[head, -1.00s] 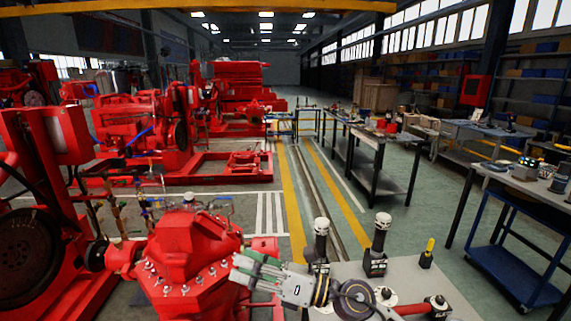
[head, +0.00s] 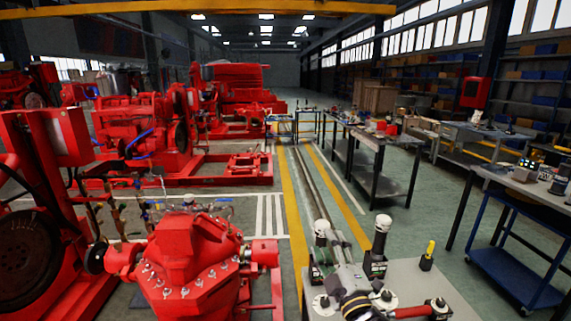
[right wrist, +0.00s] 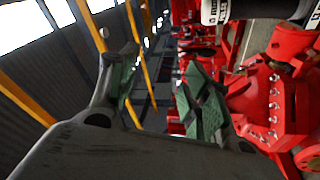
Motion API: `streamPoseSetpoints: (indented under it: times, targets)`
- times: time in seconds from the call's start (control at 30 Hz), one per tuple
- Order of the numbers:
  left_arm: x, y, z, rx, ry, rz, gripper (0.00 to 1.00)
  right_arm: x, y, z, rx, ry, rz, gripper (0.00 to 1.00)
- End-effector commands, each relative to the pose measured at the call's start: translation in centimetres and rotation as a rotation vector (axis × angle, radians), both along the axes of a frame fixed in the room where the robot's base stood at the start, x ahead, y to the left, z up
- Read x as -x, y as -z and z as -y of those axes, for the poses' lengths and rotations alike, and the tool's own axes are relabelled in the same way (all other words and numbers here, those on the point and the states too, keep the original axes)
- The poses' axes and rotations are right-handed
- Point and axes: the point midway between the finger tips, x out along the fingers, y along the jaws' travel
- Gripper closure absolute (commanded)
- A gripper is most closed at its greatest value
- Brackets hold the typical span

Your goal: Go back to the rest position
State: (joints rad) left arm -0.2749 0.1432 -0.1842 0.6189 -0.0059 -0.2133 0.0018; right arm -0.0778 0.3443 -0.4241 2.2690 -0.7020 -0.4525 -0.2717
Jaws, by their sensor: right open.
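My right gripper (head: 333,238) is over the grey table (head: 440,285) at the bottom right of the head view. It points away from me, down the aisle, beside a white-topped black tool. In the right wrist view its two green-padded fingers (right wrist: 160,92) are spread apart with nothing between them. The red pump casing (head: 195,262) with a ring of bolts stands to its left; it also shows at the right of the wrist view (right wrist: 275,105). My left gripper is out of view.
A yellow-handled tool (head: 429,252) and a red-and-black tool (head: 425,310) are also there. A blue trolley (head: 515,275) stands right. The aisle ahead is clear.

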Motion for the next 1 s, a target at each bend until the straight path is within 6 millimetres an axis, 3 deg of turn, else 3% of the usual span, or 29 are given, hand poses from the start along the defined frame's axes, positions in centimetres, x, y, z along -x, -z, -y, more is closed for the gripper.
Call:
streamPoseSetpoints:
  times: [0.27, 0.47, 0.8, 1.0]
  targets:
    - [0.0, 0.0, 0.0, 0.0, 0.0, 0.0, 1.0, 1.2, 7.1, 5.3, -0.235, 0.167, -0.32, 0.52]
    - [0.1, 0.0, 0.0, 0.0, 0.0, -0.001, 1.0, 3.8, 12.7, 8.1, -0.384, 0.285, -0.553, 0.52]
    - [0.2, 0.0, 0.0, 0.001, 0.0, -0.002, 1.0, 11.3, 21.4, 10.9, -0.604, 0.48, -0.957, 0.52]
    - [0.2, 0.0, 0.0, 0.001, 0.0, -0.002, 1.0, 16.3, 24.9, 11.4, -0.695, 0.576, -1.164, 0.52]
